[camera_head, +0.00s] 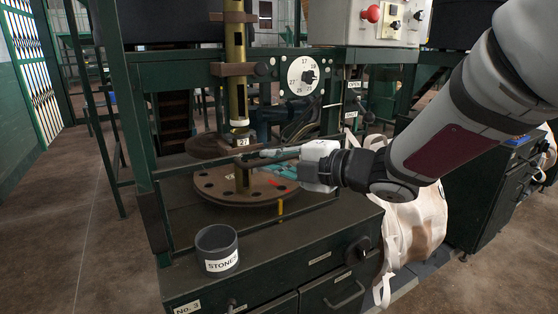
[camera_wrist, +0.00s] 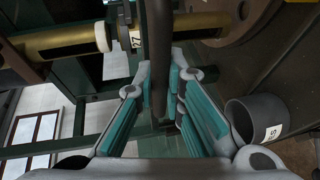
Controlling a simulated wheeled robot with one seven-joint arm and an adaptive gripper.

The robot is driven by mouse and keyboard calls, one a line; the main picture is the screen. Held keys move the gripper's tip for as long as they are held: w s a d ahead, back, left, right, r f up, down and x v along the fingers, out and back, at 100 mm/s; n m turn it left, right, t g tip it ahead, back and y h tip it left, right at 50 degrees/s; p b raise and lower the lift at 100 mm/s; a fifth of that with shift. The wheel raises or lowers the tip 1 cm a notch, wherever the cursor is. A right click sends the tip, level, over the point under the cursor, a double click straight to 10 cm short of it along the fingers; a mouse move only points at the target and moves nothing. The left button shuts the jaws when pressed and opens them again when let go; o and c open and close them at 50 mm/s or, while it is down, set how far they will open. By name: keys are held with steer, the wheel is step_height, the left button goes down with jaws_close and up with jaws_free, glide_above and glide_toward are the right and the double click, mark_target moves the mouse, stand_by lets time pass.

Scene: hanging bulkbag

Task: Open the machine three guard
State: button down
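The machine labelled No-3 (camera_head: 187,307) has a dark green frame. A thin guard bar (camera_head: 180,171) crosses its front at the height of the upper disc. My gripper (camera_head: 268,154) reaches in from the right, its fingers pointing left along the bar. In the wrist view the dark bar (camera_wrist: 158,40) runs between the teal-padded fingers of my gripper (camera_wrist: 160,82) and fills the gap at their tips. The fingers appear closed on it, though contact is partly hidden. The guard bar stands in front of the brass column and round table.
A grey pot marked STONES (camera_head: 217,248) stands on the cabinet top near the front; it also shows in the wrist view (camera_wrist: 258,118). A brass column (camera_head: 237,75) and round table (camera_head: 232,192) lie behind the bar. A control box (camera_head: 365,22) is above, a pale bulk bag (camera_head: 418,225) right.

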step_height(320, 180, up, 39)
steer(key=p, duration=2.8)
steer(key=shift+f, duration=0.1)
steer(key=c, duration=1.7)
jaws_free()
steer(key=shift+o, duration=0.2)
steer(key=v, duration=1.2)
